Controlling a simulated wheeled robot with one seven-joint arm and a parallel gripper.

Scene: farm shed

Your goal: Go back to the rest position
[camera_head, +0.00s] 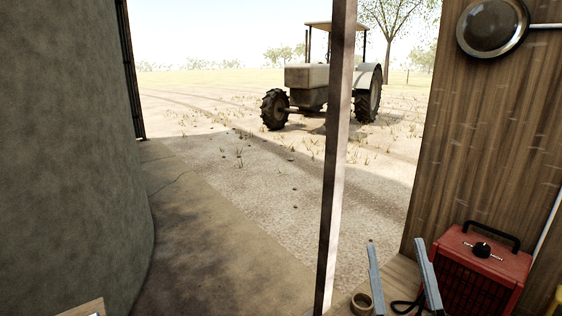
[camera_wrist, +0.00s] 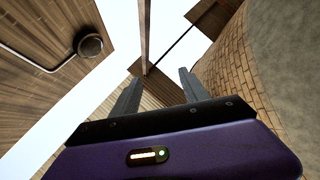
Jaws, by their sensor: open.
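My gripper (camera_head: 401,270) shows at the lower right of the head view as two grey fingers, spread apart with nothing between them. It stands in front of the shelf with the red box. In the wrist view my gripper (camera_wrist: 158,92) points upward toward the roof and sky, its fingers open and empty. The rest of my arm is out of sight in the head view.
A post (camera_head: 336,150) rises left of my gripper. A round lamp (camera_head: 493,27) hangs on the plank wall. A curved grey wall (camera_head: 65,150) fills the left.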

